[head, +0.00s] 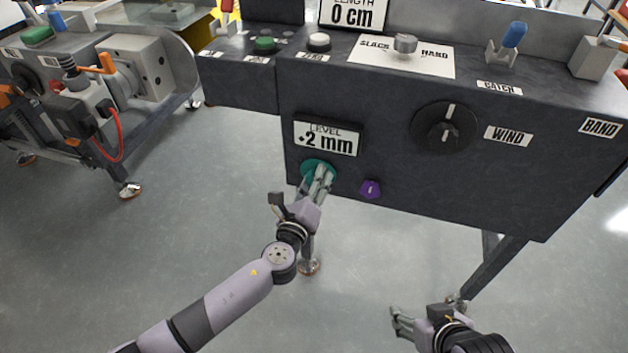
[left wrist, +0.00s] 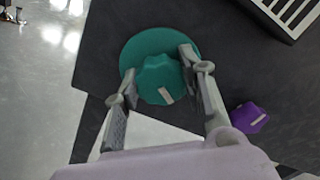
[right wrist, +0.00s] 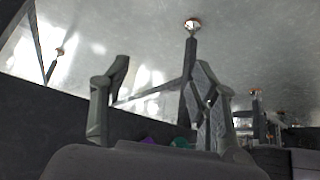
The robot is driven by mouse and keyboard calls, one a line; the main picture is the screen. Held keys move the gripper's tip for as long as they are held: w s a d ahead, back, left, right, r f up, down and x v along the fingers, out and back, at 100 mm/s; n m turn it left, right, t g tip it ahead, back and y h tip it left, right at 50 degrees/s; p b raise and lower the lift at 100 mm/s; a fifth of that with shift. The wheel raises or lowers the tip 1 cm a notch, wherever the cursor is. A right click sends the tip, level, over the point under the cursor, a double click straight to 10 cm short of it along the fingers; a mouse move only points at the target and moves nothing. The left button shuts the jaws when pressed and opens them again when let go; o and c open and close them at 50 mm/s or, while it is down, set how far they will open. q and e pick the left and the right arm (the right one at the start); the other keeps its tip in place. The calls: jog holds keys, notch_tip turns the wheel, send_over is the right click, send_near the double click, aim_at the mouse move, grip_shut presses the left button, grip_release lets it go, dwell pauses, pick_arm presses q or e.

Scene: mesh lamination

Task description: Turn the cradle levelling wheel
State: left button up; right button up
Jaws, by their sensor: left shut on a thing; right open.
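The teal levelling wheel (head: 318,168) is on the dark front panel, under the level display (head: 326,139) that reads +2 mm. My left gripper (head: 318,186) is at the wheel, with its fingers on either side of the raised knob. In the left wrist view the wheel (left wrist: 150,55) shows a pale mark on the knob's lower part, and the fingers are closed on the knob. My right gripper (head: 400,322) is open and empty, low in front of the panel at the right. The wheel shows only as a small teal piece (right wrist: 181,143) in the right wrist view.
A purple knob (head: 370,189) sits just right of the wheel. A large black wind knob (head: 445,128) is further right. Above are a slack-hard lever (head: 404,44) and a blue catch lever (head: 513,36). The floor below is clear around the console legs.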

pick_arm(q)
jog(key=c, duration=0.4)
jog(key=shift+o, duration=0.2)
